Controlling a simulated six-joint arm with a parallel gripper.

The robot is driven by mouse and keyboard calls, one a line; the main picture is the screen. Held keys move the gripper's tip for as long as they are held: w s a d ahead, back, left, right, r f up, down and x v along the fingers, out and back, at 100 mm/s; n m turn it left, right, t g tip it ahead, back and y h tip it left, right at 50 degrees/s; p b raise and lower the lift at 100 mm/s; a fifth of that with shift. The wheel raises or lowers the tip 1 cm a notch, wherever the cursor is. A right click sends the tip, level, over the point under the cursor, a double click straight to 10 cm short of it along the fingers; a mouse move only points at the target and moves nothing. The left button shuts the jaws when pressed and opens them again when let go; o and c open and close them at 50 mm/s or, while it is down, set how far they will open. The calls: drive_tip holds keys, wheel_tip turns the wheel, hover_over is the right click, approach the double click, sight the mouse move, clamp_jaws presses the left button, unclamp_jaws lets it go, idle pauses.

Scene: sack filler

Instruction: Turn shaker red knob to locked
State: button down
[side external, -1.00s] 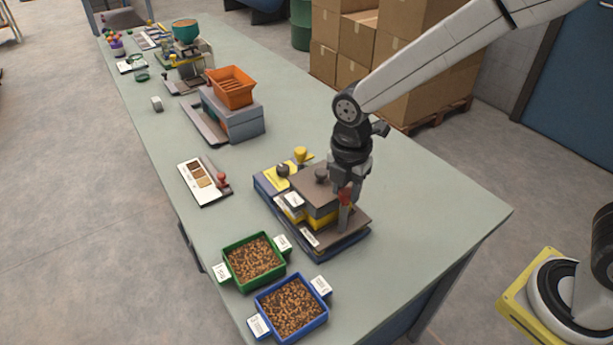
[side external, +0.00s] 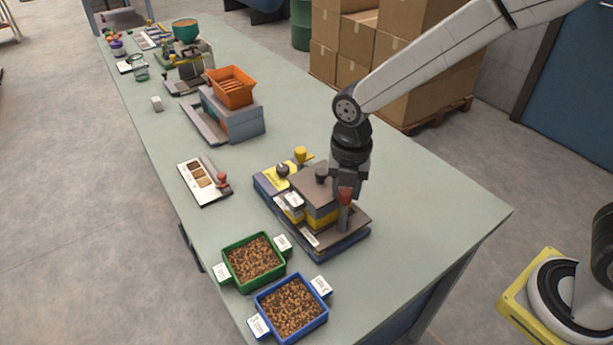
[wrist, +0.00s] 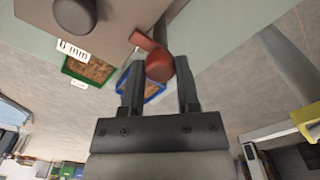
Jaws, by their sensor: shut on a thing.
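The shaker (side external: 318,205) stands near the front right of the bench, with stacked dark and yellow decks on a blue-edged base. Its red knob (side external: 346,196) sits at the right end on a post, and shows in the wrist view as a round red head (wrist: 160,66) with a bar pointing up and left. My gripper (side external: 345,188) comes down from above and its two fingers (wrist: 160,85) are closed on the knob's sides. No locked mark can be made out.
A green tray (side external: 226,268) and a blue tray (side external: 262,309) of brown pellets stand in front of the shaker. A sample card with a red-handled stamp (side external: 204,181) lies to the left. An orange hopper (side external: 232,86) stands further back. The bench right of the shaker is clear.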

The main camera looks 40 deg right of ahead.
sight(346, 191)
drive_tip(key=shift+c, duration=1.6)
unclamp_jaws()
drive_tip(key=shift+r, duration=0.1)
drive_tip(key=shift+r, duration=3.85)
